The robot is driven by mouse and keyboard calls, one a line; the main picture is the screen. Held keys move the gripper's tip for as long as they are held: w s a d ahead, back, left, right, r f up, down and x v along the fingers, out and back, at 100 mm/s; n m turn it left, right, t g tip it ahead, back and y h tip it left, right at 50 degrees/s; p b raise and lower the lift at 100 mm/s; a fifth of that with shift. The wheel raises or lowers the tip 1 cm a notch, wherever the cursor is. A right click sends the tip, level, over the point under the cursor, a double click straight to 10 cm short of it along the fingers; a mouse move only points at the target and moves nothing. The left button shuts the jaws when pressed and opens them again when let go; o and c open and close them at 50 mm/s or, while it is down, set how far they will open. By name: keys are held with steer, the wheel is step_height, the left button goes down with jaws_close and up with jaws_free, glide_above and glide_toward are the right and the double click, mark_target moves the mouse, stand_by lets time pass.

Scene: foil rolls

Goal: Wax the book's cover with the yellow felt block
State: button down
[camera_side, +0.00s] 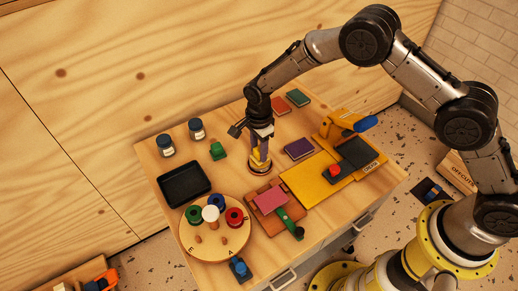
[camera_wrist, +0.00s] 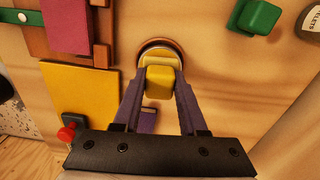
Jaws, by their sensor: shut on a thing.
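My gripper (camera_side: 259,152) is shut on the yellow felt block (camera_side: 260,157) and points straight down over a round, brown-rimmed dish (camera_side: 259,171). In the wrist view the block (camera_wrist: 160,83) sits between the fingers, with the dish (camera_wrist: 152,43) just beyond it. I cannot tell whether the block touches the dish. A flat magenta piece (camera_side: 270,201), perhaps the book's cover, lies on a brown wooden board (camera_side: 258,211) in front of the dish. It also shows at the upper left of the wrist view (camera_wrist: 67,25).
A yellow plate (camera_side: 306,181) and a yellow-framed press (camera_side: 345,122) stand to the right. A round wooden stand (camera_side: 208,246) holds several coloured rolls at front left. A black tray (camera_side: 184,184), jars (camera_side: 166,146) and a green block (camera_side: 217,151) are at left. A purple pad (camera_side: 298,148) lies behind the plate.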

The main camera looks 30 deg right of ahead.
mark_target(259, 149)
steer(key=shift+f, duration=0.55)
stand_by(1.2)
steer(key=shift+r, duration=0.1)
steer(key=shift+r, duration=3.5)
steer(key=shift+d, duration=0.1)
